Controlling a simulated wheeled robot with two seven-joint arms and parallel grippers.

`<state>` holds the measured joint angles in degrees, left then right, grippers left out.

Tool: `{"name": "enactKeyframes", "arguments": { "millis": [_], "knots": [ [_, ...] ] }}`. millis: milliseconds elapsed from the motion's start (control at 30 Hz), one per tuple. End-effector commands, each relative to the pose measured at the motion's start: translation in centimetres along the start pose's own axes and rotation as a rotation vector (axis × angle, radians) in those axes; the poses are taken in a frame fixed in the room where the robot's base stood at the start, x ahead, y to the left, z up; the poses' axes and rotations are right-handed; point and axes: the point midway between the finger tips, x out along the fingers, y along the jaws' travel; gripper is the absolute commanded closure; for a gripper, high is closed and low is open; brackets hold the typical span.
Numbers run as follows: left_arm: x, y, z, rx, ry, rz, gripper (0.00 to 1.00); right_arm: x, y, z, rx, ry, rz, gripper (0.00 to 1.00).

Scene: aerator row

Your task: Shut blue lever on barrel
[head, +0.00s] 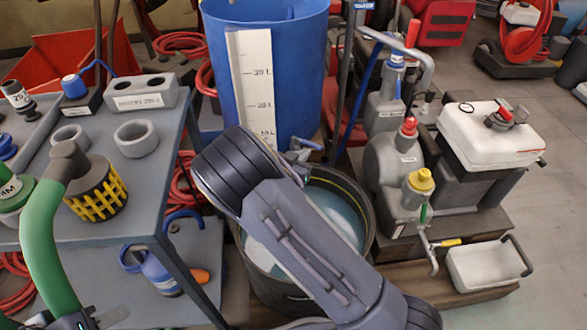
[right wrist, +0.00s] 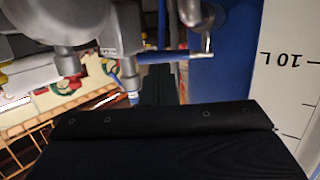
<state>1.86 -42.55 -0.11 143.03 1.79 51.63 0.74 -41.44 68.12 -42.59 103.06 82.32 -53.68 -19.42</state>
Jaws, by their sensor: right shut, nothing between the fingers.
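The blue barrel (head: 270,55) stands at centre in the head view, with a white litre scale on its front. A metal tap (head: 296,155) with a blue lever (head: 307,143) sticks out low on the barrel, partly behind my right arm. In the right wrist view, the blue lever (right wrist: 175,57) lies sideways beside the metal tap (right wrist: 198,20), near the barrel wall (right wrist: 234,50). My right gripper (right wrist: 165,118) is shut and empty, apart from the lever in that picture. My right arm hides it in the head view. Part of my left gripper (head: 92,320) shows at the bottom left edge; its fingers are unclear.
A dark tub (head: 362,205) of bluish water stands under the tap. Grey containers and a white canister (head: 490,133) stand on wooden steps at right. A grey cart (head: 180,125) with a strainer and a green hose is at left. Open floor lies at far right.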

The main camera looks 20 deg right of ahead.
Motion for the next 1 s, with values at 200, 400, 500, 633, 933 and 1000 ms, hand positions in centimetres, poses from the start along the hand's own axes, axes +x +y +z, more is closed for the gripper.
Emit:
{"name": "enactKeyframes", "arguments": {
  "millis": [200,400,500,633,933,1000],
  "knots": [
    [0.9,-0.4,0.4,0.0,0.0,0.0,0.64,2.2,0.0,0.1,0.0,0.0,0.0,1.0],
    [0.9,-0.4,0.4,0.0,0.0,0.0,0.64,2.4,0.0,-0.1,0.0,0.0,0.0,1.0],
    [0.8,-0.4,0.4,0.0,0.0,0.0,0.64,2.4,0.0,-0.1,0.0,0.0,0.0,1.0],
    [0.9,-0.4,0.4,0.0,0.0,0.0,0.64,2.4,0.0,-0.1,0.0,0.0,-0.001,1.0],
    [1.4,-0.6,0.7,0.0,0.0,0.0,0.64,3.0,0.5,0.0,-0.018,-0.002,-0.077,1.0],
    [1.5,-0.7,0.7,0.0,0.0,0.0,0.64,3.2,0.7,-0.1,-0.025,-0.002,-0.117,1.0]
  ]
}}
